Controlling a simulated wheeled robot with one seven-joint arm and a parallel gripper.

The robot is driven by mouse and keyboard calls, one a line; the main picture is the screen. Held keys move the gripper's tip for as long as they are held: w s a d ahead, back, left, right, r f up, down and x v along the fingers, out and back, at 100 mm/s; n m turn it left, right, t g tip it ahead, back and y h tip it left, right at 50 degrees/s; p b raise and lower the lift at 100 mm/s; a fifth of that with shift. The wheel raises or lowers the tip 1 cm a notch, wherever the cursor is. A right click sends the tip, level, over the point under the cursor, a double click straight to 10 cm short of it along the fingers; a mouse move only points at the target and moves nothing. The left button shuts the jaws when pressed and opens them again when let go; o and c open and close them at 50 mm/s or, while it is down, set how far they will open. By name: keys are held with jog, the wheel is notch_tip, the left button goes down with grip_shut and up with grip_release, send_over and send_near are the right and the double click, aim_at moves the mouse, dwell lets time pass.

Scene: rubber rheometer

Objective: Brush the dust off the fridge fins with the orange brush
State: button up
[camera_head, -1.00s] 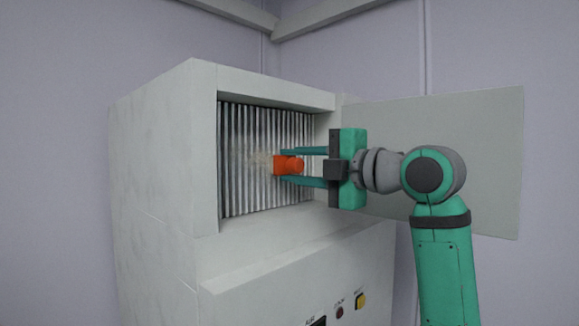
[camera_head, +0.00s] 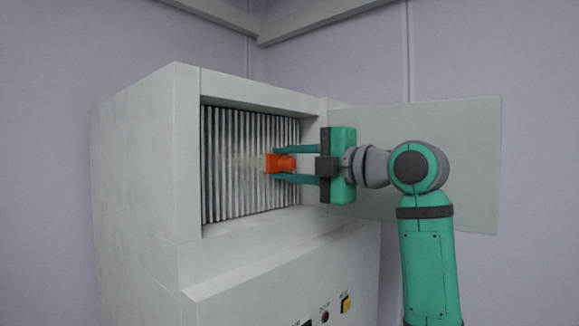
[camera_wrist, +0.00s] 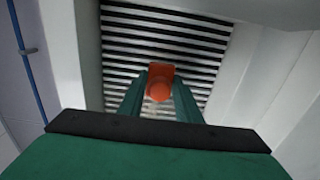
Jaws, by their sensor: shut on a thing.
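The fridge fins (camera_head: 222,150) are a bank of upright grey metal strips inside a recess in the white cabinet. A pale tan dust patch (camera_head: 241,160) lies on them, left of the brush. My gripper (camera_head: 283,164) is shut on the orange brush (camera_head: 275,163), with one green finger above and one below it in the head view. The brush head is at the fins; I cannot tell if it touches them. In the wrist view the orange brush (camera_wrist: 160,82) sits between the green fingers, with the fins (camera_wrist: 125,42) behind it. Its bristles are hidden.
The white cabinet (camera_head: 145,180) walls frame the recess closely. A grey open panel (camera_head: 465,150) stands behind my arm on the right. A yellow button (camera_head: 346,304) and a dark red one (camera_head: 325,316) are on the lower front. A blue pipe (camera_wrist: 27,60) shows in the wrist view.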

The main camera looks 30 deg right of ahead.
jog(key=shift+s+a, duration=0.25)
jog(key=shift+a, duration=0.55)
jog(key=shift+s+a, duration=0.2)
jog(key=shift+a, duration=0.6)
jog(key=shift+s+a, duration=0.25)
jog(key=shift+a, duration=0.55)
jog(key=shift+s+a, duration=0.25)
jog(key=shift+a, duration=0.7)
jog(key=shift+c, duration=1.3)
jog(key=shift+s, duration=0.1)
